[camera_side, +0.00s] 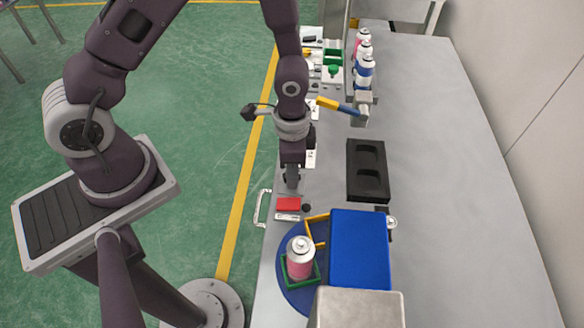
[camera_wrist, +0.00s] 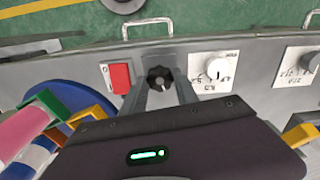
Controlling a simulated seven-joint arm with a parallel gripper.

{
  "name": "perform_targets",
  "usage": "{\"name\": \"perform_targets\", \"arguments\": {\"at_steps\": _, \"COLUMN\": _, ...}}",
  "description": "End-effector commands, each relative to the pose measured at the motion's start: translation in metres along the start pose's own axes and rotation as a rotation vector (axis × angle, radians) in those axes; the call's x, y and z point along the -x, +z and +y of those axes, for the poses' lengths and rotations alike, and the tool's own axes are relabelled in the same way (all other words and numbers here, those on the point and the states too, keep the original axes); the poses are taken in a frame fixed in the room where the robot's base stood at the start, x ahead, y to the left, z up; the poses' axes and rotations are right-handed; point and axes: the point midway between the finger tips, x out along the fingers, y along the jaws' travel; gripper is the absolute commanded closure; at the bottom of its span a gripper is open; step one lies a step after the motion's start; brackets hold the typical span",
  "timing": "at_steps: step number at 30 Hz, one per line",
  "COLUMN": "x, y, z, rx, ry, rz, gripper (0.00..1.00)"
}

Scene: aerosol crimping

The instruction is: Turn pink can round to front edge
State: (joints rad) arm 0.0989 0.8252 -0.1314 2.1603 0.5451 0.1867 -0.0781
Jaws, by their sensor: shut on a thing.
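The pink can (camera_side: 300,262) stands upright in a green holder on the blue round turntable (camera_side: 285,262), on the side toward the floor in the side view. In the wrist view, the pink can (camera_wrist: 22,132) is cut off at the left edge, by the green holder (camera_wrist: 45,103). My gripper (camera_side: 291,184) points down at the front strip of the bench, past the red switch (camera_side: 289,204) from the turntable. In the wrist view, my gripper (camera_wrist: 161,88) has its fingers shut on a black knob (camera_wrist: 160,76). The knob is mostly hidden in the side view.
A blue box-shaped machine part (camera_side: 360,248) covers much of the turntable. Yellow holders (camera_side: 316,228) show beside it. A black tray (camera_side: 367,170) lies on the bench, with several cans (camera_side: 364,68) farther back. A white dial (camera_wrist: 216,68) sits beside the knob. The bench's right side is clear.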

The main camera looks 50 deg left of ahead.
Motion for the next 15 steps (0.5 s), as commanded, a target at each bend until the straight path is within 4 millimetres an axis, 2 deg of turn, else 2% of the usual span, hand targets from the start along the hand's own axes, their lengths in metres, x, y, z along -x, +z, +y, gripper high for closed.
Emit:
{"name": "perform_targets", "arguments": {"at_steps": 6, "x": 0.0005, "y": 0.0001, "z": -0.0002, "rx": -0.154, "ry": 0.000, "rz": 0.000, "gripper": 1.00}}
{"name": "perform_targets", "arguments": {"at_steps": 15, "x": 0.0005, "y": -0.0001, "z": -0.0005, "rx": -0.289, "ry": -0.001, "rz": 0.000, "gripper": 1.00}}
